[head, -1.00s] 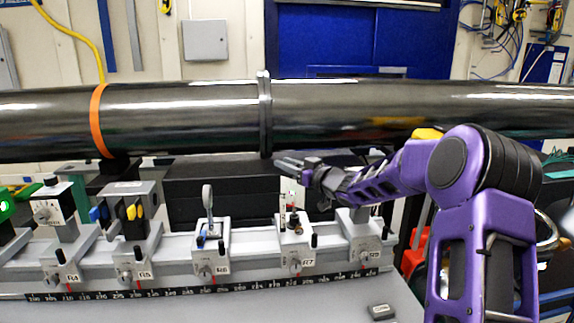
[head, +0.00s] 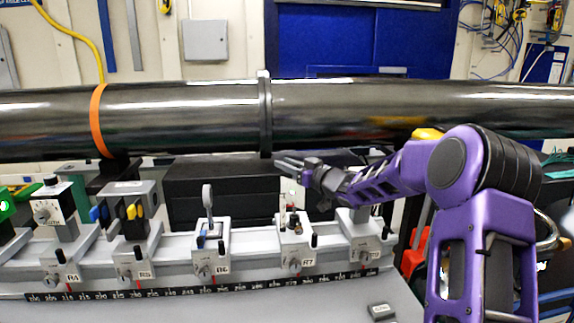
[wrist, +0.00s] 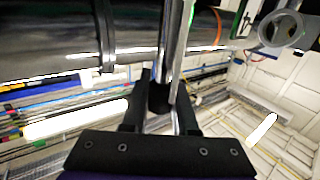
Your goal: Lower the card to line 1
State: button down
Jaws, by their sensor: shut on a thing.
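A small pale card (head: 291,189) with a green spot stands upright above the rail carriage marked R7 (head: 293,248). It is partly hidden behind and below my gripper (head: 287,163), which reaches in from the right just under the big dark pipe. In the wrist view my gripper (wrist: 160,100) has its two dark fingers closed around a dark knob (wrist: 160,96) on an upright post. A thin pale strip runs alongside the post, seen nearly edge-on. The numbers and lines by the card are too small to read.
The dark pipe (head: 190,115) runs just above my gripper. A small grey box (head: 381,311) lies on the bench in front.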

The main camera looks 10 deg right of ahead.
aim_at(287, 185)
notch_tip(287, 185, down, 6)
jog(key=shift+f+b, duration=0.2)
jog(key=shift+b, duration=1)
jog(key=c, duration=0.7)
grip_release()
